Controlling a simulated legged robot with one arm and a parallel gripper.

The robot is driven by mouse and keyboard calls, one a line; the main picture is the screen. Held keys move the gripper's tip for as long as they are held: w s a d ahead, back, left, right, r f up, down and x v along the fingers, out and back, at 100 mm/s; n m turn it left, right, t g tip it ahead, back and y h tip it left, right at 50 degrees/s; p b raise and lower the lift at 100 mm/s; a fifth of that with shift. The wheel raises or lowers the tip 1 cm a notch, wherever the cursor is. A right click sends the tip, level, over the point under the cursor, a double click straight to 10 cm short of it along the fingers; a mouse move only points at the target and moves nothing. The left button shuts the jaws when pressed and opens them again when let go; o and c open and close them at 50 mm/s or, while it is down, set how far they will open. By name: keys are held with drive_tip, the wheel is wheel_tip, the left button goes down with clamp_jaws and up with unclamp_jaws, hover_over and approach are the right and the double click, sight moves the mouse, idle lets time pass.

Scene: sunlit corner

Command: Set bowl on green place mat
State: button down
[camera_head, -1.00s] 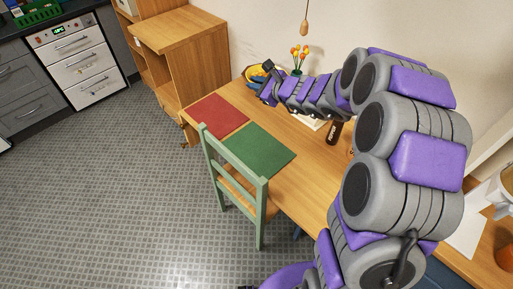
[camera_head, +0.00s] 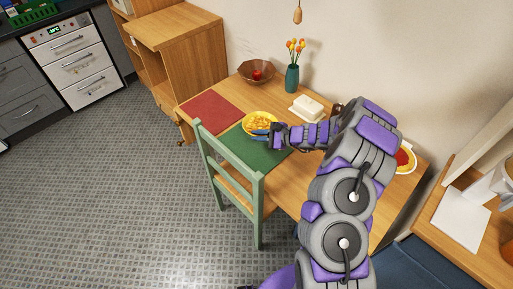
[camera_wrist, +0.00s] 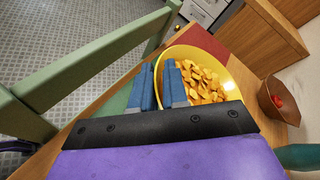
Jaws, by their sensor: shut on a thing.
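The yellow bowl (camera_head: 260,122), filled with orange-yellow chunks, is over the far part of the green place mat (camera_head: 262,154) in the head view. I cannot tell whether it touches the mat. My gripper (camera_head: 262,132) is shut on the bowl's near rim. In the wrist view, the blue fingers of my gripper (camera_wrist: 160,86) pinch the wall of the yellow bowl (camera_wrist: 232,72), one finger inside and one outside. The bowl looks roughly level. My arm hides the right part of the mat.
A red place mat (camera_head: 212,111) lies to the left. A brown bowl with a red fruit (camera_head: 257,71), a teal vase of flowers (camera_head: 292,78) and a white butter dish (camera_head: 307,108) stand behind. A green chair (camera_head: 232,180) stands at the table's front edge.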

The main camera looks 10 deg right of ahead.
drive_tip(key=f, duration=0.2)
drive_tip(key=f+b, duration=0.1)
drive_tip(key=f, duration=0.1)
drive_tip(key=a+f, duration=0.1)
drive_tip(key=f, duration=0.1)
drive_tip(key=shift+f, duration=0.1)
drive_tip(key=f, duration=0.1)
drive_tip(key=f+b, duration=0.1)
drive_tip(key=f, duration=0.1)
drive_tip(key=shift+d+f, duration=0.1)
drive_tip(key=shift+d, duration=0.2)
drive_tip(key=c, duration=1.1)
unclamp_jaws()
drive_tip(key=shift+a, duration=0.2)
drive_tip(key=shift+c, duration=0.2)
drive_tip(key=shift+d, duration=0.15)
